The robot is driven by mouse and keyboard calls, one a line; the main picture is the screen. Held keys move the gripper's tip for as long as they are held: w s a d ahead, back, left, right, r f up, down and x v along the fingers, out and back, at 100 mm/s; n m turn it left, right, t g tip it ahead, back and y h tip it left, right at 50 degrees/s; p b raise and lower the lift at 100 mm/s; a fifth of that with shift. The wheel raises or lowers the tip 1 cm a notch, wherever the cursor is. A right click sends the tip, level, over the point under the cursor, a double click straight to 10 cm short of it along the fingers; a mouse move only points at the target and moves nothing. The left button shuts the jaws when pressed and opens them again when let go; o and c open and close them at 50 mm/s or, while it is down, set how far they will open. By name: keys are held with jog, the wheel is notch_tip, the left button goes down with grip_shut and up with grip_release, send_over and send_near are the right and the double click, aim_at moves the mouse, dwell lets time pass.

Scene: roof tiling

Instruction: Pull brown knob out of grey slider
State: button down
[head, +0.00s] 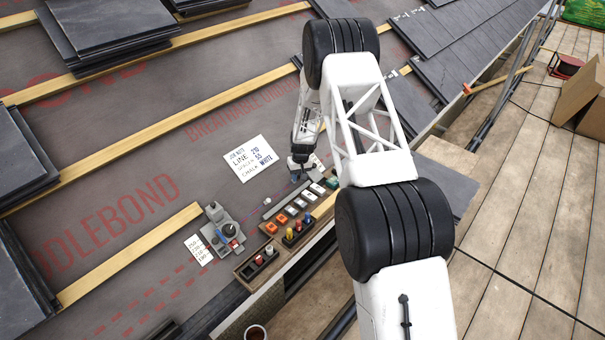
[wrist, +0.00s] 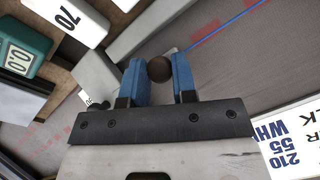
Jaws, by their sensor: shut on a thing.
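The brown knob (wrist: 159,69) is a dark round ball between the two blue fingertips of my gripper (wrist: 160,82) in the wrist view. The gripper is shut on it. A grey block (wrist: 97,72) and a long grey bar (wrist: 150,28) lie beside the fingers; these look like parts of the grey slider. The grey bar also shows in the head view (head: 284,199). There my gripper (head: 297,168) is at the bar's upper right end, and the knob is hidden. I cannot tell whether the knob is still seated in the slider.
A job note (head: 250,159) lies left of the gripper. A grey device with a dial (head: 222,232) stands further left, by a small list (head: 198,249). Teal (wrist: 22,50) and white blocks (wrist: 78,18) are close by in the wrist view.

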jog(key=shift+s+a, duration=0.2)
jog(key=shift+s, duration=0.1)
jog(key=c, duration=0.9)
grip_release()
jog(key=shift+w+d+r, duration=0.1)
jog(key=shift+d+r, duration=0.1)
jog(key=shift+r, duration=1.75)
jog(key=shift+w+d+r, duration=0.1)
jog(key=shift+d+r, duration=0.05)
jog(key=shift+r, duration=1.75)
jog(key=shift+r, duration=0.1)
